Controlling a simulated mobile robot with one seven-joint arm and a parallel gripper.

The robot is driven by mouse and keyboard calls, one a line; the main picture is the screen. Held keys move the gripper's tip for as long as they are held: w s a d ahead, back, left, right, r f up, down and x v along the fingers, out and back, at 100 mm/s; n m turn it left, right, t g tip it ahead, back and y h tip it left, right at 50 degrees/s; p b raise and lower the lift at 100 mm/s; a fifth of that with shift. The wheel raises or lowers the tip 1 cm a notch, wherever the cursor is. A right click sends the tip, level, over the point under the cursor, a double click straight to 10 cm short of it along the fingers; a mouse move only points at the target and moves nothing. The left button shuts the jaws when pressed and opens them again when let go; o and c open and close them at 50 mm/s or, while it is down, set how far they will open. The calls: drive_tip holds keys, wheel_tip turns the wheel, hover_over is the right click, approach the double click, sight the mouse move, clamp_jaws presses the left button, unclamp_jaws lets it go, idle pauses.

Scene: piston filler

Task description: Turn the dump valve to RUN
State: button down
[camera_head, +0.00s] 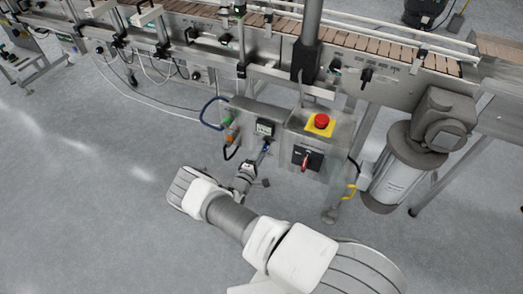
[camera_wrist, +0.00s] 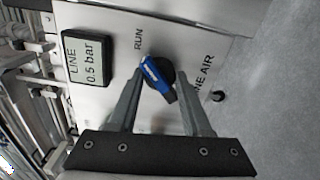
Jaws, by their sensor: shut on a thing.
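The dump valve is a dark round knob with a blue handle (camera_wrist: 154,76) on a grey panel in the wrist view. The handle lies slanted, its upper-left end toward the printed word RUN (camera_wrist: 138,39). My gripper (camera_wrist: 159,82) has one finger on each side of the knob and is shut on it. The fingers hide part of the panel around it. In the head view my gripper (camera_head: 261,157) reaches the front of a small grey box, and the valve is too small there to read its angle.
A pressure display (camera_wrist: 87,60) reading LINE 0.5 bar sits left of the valve; LINE AIR is printed to the right. In the head view, a box with a red emergency button (camera_head: 321,120) and a red-handled switch (camera_head: 306,160) stands close right. A conveyor (camera_head: 350,42) runs behind.

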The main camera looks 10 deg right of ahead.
idle(0.4)
drive_tip(key=shift+c, duration=1.7)
unclamp_jaws()
drive_tip(key=shift+s+a, duration=0.1)
drive_tip(key=p+v, duration=0.3)
drive_tip(key=v, duration=1.4)
